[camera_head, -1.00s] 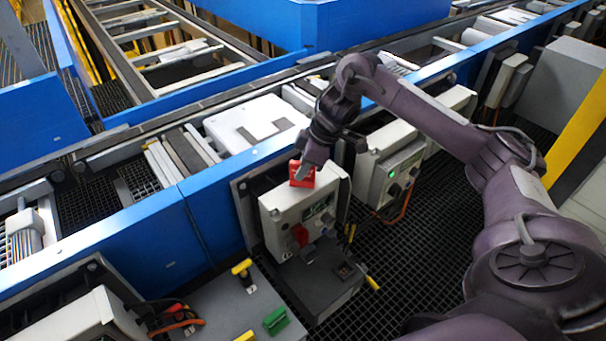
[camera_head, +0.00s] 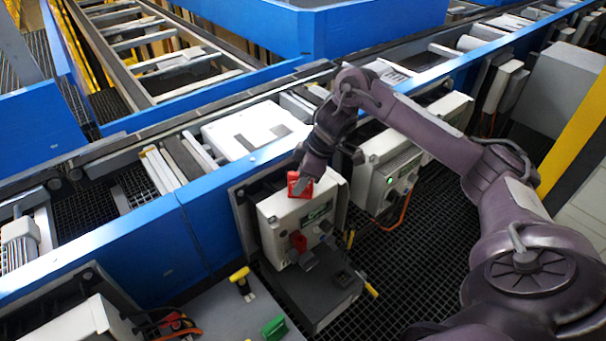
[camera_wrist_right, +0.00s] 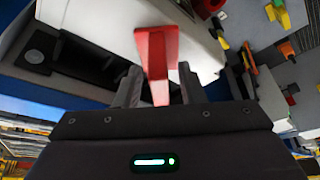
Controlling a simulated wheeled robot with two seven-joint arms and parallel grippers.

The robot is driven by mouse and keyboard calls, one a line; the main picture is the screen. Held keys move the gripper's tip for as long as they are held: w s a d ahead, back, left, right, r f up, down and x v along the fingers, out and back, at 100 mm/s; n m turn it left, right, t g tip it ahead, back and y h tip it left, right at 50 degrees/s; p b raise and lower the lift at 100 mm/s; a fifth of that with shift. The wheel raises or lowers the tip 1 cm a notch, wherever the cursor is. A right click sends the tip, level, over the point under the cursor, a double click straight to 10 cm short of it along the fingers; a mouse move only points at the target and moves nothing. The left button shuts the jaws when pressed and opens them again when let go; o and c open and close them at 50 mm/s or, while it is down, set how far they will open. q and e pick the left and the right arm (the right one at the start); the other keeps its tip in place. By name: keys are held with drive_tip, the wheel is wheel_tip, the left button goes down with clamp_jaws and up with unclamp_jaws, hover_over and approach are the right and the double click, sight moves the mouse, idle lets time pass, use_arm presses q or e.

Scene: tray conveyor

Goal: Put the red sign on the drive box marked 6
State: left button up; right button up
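The red sign (camera_head: 300,184) is at the top edge of a light grey drive box (camera_head: 285,218) in the head view. I cannot read a number on this box. My right gripper (camera_head: 304,183) is at the sign, coming down from above. In the right wrist view, the red sign (camera_wrist_right: 157,55) stands between the two fingers of my right gripper (camera_wrist_right: 157,88), with a visible gap on each side, so the gripper looks open around it. Whether the sign's lower edge touches the box is hard to tell. My left gripper is not in view.
A red switch (camera_head: 299,241) is on the box front, above a dark grey unit (camera_head: 318,288). Another drive box with a green light (camera_head: 385,178) stands to the right. The blue conveyor rail (camera_head: 150,235) runs behind. A grey panel with a yellow handle (camera_head: 240,276) is at lower left.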

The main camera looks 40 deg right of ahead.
drive_tip(key=p+v, duration=0.4)
drive_tip(key=v, duration=0.8)
drive_tip(key=shift+r, duration=0.25)
drive_tip(key=shift+s+f, duration=0.1)
